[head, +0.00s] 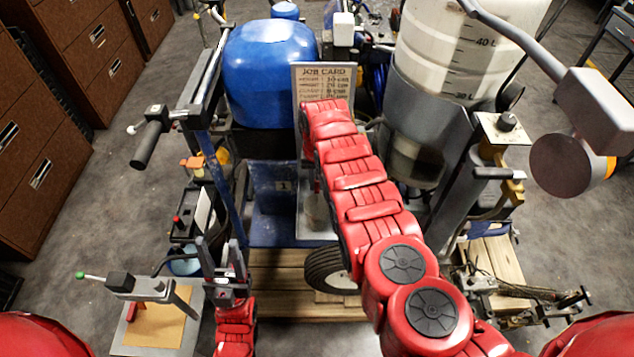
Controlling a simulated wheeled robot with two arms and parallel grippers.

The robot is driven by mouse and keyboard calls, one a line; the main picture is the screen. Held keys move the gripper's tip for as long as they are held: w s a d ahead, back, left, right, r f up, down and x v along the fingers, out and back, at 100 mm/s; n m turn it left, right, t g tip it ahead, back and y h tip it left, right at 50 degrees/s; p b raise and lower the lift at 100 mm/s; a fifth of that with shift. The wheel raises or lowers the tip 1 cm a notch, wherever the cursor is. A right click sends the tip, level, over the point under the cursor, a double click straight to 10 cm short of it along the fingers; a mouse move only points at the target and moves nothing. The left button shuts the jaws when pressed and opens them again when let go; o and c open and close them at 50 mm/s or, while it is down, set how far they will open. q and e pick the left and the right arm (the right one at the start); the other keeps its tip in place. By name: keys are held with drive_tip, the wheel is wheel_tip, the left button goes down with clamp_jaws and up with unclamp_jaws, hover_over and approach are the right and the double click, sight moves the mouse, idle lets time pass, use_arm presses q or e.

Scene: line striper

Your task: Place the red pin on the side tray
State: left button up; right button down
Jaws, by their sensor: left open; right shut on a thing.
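My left gripper (220,258) is open and empty at the lower left, its two grey fingers pointing up and away. My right arm reaches up through the middle of the head view. Its gripper (318,188) is mostly hidden behind its own red links, below the job card. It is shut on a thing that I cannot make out. I cannot clearly identify the red pin; the held thing is hidden. A small tray with a tan mat (155,328) is at the lower left, left of my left gripper. I cannot tell whether it is the side tray.
The striper's blue tank (268,75), job card (322,84) and white, marked tank (455,50) stand ahead. A handlebar grip (150,138) juts out left. A wheel (328,270) rests near a wooden pallet (280,280). Brown drawers (40,150) stand left, with clear floor beside them.

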drive_tip(key=shift+f, duration=0.15)
drive_tip(key=c, duration=0.8)
unclamp_jaws()
drive_tip(key=shift+r, duration=0.2)
